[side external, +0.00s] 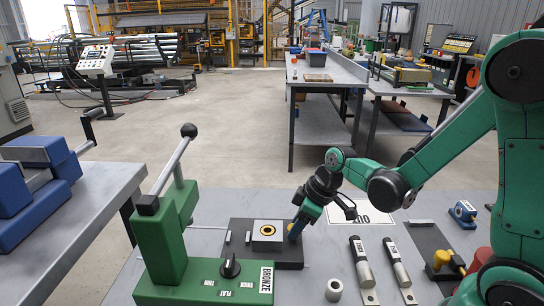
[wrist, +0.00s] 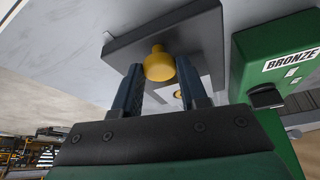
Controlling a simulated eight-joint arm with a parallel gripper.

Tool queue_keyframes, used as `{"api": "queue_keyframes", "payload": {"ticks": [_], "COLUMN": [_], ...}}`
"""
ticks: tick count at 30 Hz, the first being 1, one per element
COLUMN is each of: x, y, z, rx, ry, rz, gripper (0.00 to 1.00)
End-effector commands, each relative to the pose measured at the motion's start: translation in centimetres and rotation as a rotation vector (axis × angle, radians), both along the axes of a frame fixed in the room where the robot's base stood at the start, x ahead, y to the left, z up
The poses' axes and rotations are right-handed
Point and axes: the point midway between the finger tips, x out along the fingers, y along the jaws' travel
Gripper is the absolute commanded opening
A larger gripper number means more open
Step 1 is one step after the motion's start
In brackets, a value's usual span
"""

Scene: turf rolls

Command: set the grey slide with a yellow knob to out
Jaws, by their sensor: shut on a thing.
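The yellow knob (wrist: 159,63) sits between my gripper's fingers (wrist: 159,88) in the wrist view, with the jaws shut on it. In the side view my gripper (side external: 297,230) reaches down at the right part of a dark base plate (side external: 283,262), and the fingers mostly hide the knob. A grey block with a yellow ring around a dark hole (side external: 268,232) sits on this plate, just left of the fingers. In the wrist view the grey part (wrist: 205,86) is partly hidden behind the fingers. I cannot tell the slide's exact position.
A green machine (side external: 165,245) with a raised lever and a BRONZE label stands left of the plate. Right are an OUT sign (side external: 362,212), two labelled grey cylinders, and another dark plate with a yellow part (side external: 441,258).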

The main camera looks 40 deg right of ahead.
Motion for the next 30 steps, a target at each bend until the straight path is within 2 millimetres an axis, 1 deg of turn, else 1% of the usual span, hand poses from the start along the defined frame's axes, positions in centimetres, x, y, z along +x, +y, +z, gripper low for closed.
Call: {"api": "queue_keyframes", "payload": {"ticks": [3,6,17,18,20,21,30], "x": [-0.71,-1.00,-1.23,-1.24,-1.21,-1.18,-1.08], "y": [-0.62,-0.87,-1.16,-1.18,-1.16,-1.14,-1.08], "z": [0.02,0.00,-0.06,-0.07,-0.06,-0.05,0.04], "rx": [0.003,0.003,-0.004,-0.005,-0.004,-0.003,-0.001], "ry": [0.002,0.002,0.008,0.009,0.007,0.006,0.003], "rz": [0.000,0.000,-0.001,-0.001,-0.001,-0.001,0.000], "gripper": [0.00,0.00,0.00,0.47,0.64,0.70,0.70]}}
